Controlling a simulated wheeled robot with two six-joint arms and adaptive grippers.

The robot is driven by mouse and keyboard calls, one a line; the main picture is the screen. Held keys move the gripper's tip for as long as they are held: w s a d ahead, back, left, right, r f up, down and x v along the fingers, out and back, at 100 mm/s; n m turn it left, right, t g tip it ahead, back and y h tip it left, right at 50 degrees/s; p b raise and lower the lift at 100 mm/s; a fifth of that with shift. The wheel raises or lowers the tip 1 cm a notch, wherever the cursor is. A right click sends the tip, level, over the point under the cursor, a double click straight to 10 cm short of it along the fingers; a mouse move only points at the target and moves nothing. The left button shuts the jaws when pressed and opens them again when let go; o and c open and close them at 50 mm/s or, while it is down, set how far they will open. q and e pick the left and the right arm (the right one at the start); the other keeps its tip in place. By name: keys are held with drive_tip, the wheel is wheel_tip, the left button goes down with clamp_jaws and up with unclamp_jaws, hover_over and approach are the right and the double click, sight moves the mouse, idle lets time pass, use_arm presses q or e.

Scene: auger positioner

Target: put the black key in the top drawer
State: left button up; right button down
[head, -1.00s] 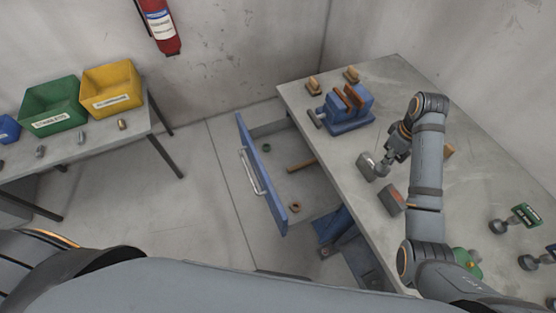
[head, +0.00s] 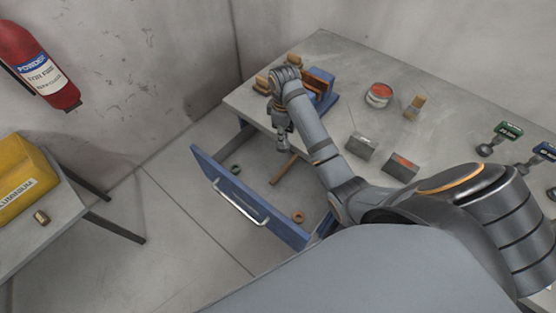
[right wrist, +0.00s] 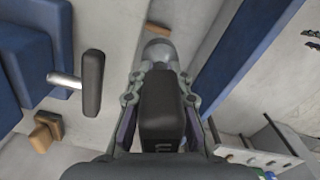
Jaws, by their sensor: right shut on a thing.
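My right gripper (head: 283,138) is over the back part of the open drawer, beside the table's left edge. It is shut on the black key. In the right wrist view the key's black handle (right wrist: 160,108) sits between the fingers, and its round grey end (right wrist: 160,52) points away. In the head view the key is small and mostly hidden by the gripper. The drawer (head: 238,200) has a blue front with a pale handle and is pulled out. It holds a green ring, a wooden-handled tool (head: 285,168) and a copper-coloured ring (head: 297,216). My left gripper is not in view.
A blue vise (head: 321,88) stands at the table corner near my right gripper; its black handle (right wrist: 92,82) shows close by in the wrist view. Two grey blocks, a red-topped tin (head: 379,94) and a brush (head: 414,107) are on the table. Green and blue keys lie right.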

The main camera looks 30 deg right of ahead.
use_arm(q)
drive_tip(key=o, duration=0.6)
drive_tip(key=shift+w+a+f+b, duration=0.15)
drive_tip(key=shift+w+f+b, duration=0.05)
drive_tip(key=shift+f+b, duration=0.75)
use_arm(e)
drive_tip(key=s+f+n+b, duration=0.1)
drive_tip(key=s+f+n, duration=0.1)
drive_tip(key=s+f, duration=0.45)
drive_tip(key=s+f+n, duration=0.2)
drive_tip(key=s+f, duration=0.1)
drive_tip(key=s, duration=0.7)
drive_tip(key=s+f+n+b, duration=0.1)
drive_tip(key=s+f, duration=0.4)
drive_tip(key=s, duration=0.3)
hover_over(291, 205)
wheel_tip(291, 205, down, 10)
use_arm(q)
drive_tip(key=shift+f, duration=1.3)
use_arm(e)
drive_tip(key=shift+w+a+f, duration=0.1)
drive_tip(key=shift+f, duration=1.6)
drive_tip(key=c, duration=1.3)
unclamp_jaws()
drive_tip(key=shift+f, duration=0.15)
